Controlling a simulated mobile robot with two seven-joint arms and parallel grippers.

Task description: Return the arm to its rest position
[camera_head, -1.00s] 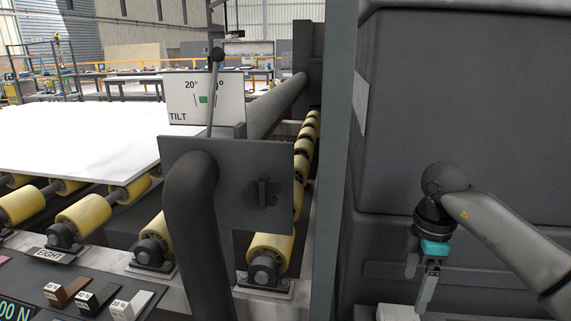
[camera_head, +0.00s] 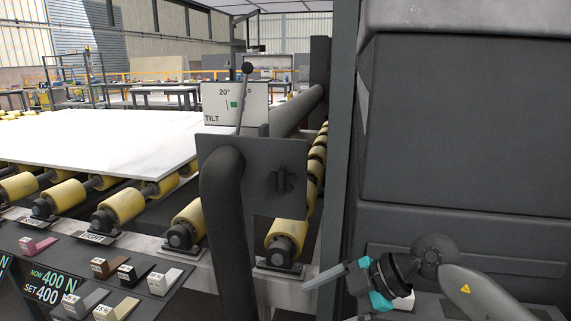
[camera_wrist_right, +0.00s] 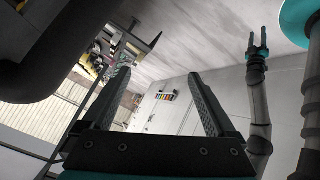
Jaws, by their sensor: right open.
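My right gripper (camera_head: 330,279) is at the lower right in the head view, with its teal body and grey fingers pointing left, in front of the dark machine housing. In the right wrist view its two fingers (camera_wrist_right: 158,76) stand wide apart with nothing between them. My other arm's gripper (camera_wrist_right: 257,38) shows at the upper right of the right wrist view. Its two small fingers are apart and look empty. The left gripper is not seen in the head view.
A white slab (camera_head: 105,145) lies on yellow rollers (camera_head: 120,204) at the left. A tilt lever (camera_head: 242,95) rises before a TILT sign (camera_head: 219,104). A console panel (camera_head: 75,258) with several small blocks is at lower left. A dark post (camera_head: 343,150) stands beside the housing (camera_head: 463,130).

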